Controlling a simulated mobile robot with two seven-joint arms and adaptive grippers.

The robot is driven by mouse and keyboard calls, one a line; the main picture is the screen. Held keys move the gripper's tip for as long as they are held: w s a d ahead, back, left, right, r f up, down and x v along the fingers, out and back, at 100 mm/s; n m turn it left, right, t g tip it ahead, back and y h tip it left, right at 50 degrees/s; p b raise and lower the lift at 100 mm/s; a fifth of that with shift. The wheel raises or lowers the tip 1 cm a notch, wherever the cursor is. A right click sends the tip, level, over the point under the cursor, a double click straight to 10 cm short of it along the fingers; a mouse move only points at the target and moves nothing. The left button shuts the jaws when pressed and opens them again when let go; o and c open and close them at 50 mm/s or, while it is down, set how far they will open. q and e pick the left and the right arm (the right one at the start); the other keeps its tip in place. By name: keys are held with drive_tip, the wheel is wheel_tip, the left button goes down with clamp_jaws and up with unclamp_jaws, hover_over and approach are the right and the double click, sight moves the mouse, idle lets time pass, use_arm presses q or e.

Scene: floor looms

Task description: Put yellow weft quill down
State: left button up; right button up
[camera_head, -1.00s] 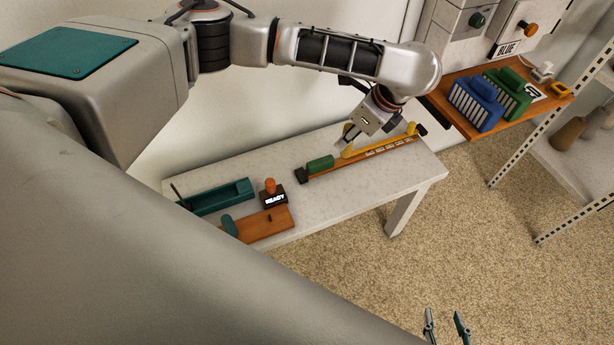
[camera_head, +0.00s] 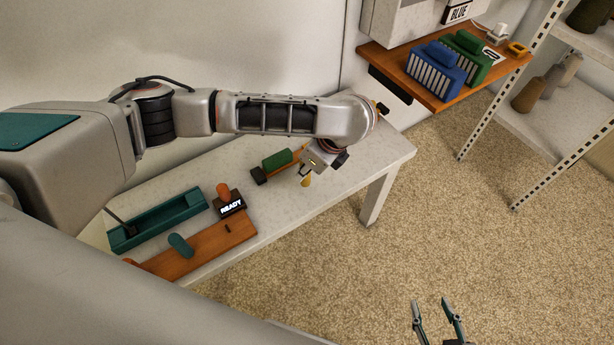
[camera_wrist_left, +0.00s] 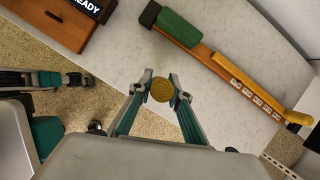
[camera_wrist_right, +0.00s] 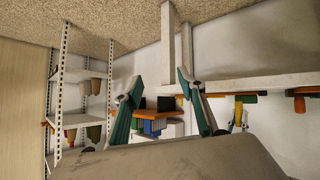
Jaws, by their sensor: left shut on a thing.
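The yellow weft quill (camera_wrist_left: 162,91) is held end-on between the fingertips of my left gripper (camera_wrist_left: 161,88) in the left wrist view. In the head view the quill (camera_head: 306,181) hangs below the left gripper (camera_head: 305,173), in front of the wooden rack. The rack (camera_wrist_left: 220,70) lies on the pale bench (camera_head: 335,184). A green quill (camera_wrist_left: 180,27) sits at one end of it, and another yellow piece (camera_wrist_left: 298,117) shows near its other end. My right gripper (camera_head: 437,308) is open and empty over the carpet, away from the bench.
A teal tray (camera_head: 160,222), a READY box (camera_head: 231,204) with an orange knob and a wooden board (camera_head: 215,245) occupy the bench's left part. A wooden shelf (camera_head: 447,93) carries blue and green units. A metal rack (camera_head: 549,125) stands at right. Bench front right is clear.

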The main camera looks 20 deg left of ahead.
sight(307, 178)
use_arm(q)
wheel_tip(307, 178, down, 4)
drive_tip(key=shift+s+f+b, duration=0.15)
drive_tip(key=shift+f+b, duration=0.1)
drive_tip(key=shift+b, duration=0.9)
drive_tip(key=shift+w+r, duration=0.2)
clamp_jaws()
drive_tip(key=shift+f, duration=0.1)
use_arm(e)
drive_tip(key=shift+w+a+r, duration=0.15)
drive_tip(key=shift+w+a, duration=0.2)
drive_tip(key=shift+a, duration=0.1)
use_arm(q)
drive_tip(key=o, duration=0.7)
unclamp_jaws()
drive_tip(key=shift+o, duration=1.2)
use_arm(e)
drive_tip(key=shift+s+d+f, duration=0.1)
drive_tip(key=shift+s+f, duration=0.15)
drive_tip(key=shift+f, duration=0.1)
